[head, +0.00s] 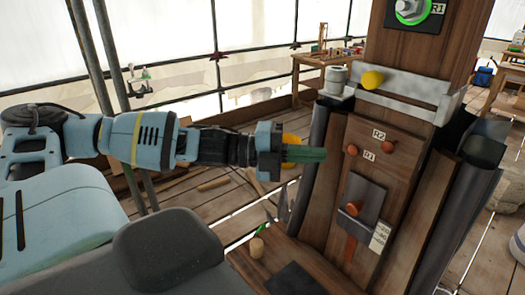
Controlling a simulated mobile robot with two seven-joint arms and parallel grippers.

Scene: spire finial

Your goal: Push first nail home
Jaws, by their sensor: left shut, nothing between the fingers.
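A copper-coloured round nail head (352,150) stands out from a wooden panel (400,172) on the spire post. A second copper nail head (388,147) is to its right, close to the R2 and R1 labels. A third copper round head (352,209) sits lower, on a dark grey plate (368,192). My left gripper (320,154) has its dark green fingers shut and empty. They point right, toward the left nail head, with a small gap between in the picture. How deep each nail sits is hard to tell. My right gripper is not in view.
Dark curved sheets (312,150) flank the panel. Scaffold poles (92,60) rise behind my left arm.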

